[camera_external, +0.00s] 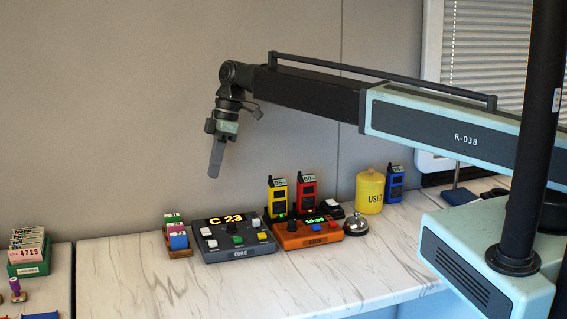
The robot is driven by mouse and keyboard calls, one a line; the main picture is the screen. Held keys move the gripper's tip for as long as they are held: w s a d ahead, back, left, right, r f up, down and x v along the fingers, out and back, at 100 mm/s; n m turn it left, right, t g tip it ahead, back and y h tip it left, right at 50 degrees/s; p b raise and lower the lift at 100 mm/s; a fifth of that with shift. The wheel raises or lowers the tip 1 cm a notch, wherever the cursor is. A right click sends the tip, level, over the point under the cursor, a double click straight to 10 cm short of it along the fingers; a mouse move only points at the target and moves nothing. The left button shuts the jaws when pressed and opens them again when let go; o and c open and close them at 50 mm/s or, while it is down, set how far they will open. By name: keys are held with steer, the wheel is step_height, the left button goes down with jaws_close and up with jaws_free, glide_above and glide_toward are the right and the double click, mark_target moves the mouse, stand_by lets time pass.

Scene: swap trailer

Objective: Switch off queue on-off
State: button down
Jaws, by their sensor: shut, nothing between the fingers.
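The queue console (234,239) is a dark grey box on the white counter, labelled QUEUE on its front. Its display is lit and reads C 23. Which control is the on-off is too small to tell. My gripper (216,158) hangs pointing down in the air, above the console's left part and well clear of it. Its fingers are shut and empty. Nothing hides the console.
Right of the console stand an orange console (308,234) with a lit display, a yellow and a red handset behind, a silver bell (357,225) and a yellow USED canister (370,191). A small wooden card holder (179,250) stands at its left. The counter in front (200,290) is clear.

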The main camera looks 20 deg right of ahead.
steer(key=shift+f, duration=0.15)
steer(key=b, duration=1.3)
glide_toward(207, 232)
steer(key=x, duration=0.5)
steer(key=shift+s+a+f, duration=0.1)
steer(key=shift+a+f, duration=0.15)
steer(key=shift+a, duration=0.05)
steer(key=shift+s+f, duration=0.2)
steer(key=shift+f, duration=0.1)
steer(key=shift+r, duration=0.1)
